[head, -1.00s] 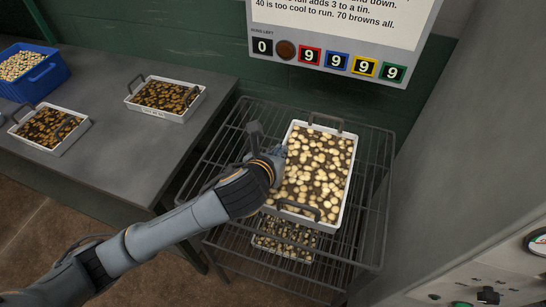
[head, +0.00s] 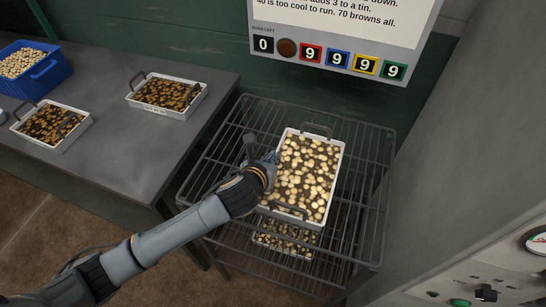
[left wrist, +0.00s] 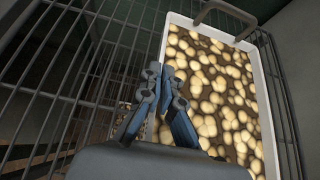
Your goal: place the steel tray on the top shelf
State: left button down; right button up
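The steel tray (head: 341,168) is a pale-rimmed rectangular tray with dark handles at both ends, filled with pale round pieces. It is over the top shelf (head: 223,157) of a dark wire rack and looks level. Whether its base touches the wires is hard to tell. My left gripper (head: 272,160) is at the tray's left long side. In the left wrist view its two fingers (left wrist: 162,85) are close together on either side of the tray's left wall, pinching it. The tray also fills the right of that view (left wrist: 275,85). My right gripper is not in view.
Another filled tray (head: 259,239) sits on a lower shelf. A grey table (head: 120,135) at left carries two trays of browned pieces (head: 165,95) (head: 48,125) and a blue crate (head: 48,75). A grey panel with controls (head: 480,290) stands at right.

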pick_arm(q)
jog(key=c, duration=1.5)
grip_release()
jog(key=b+v, duration=0.1)
jog(key=v, duration=1.1)
jog(key=shift+a, duration=0.1)
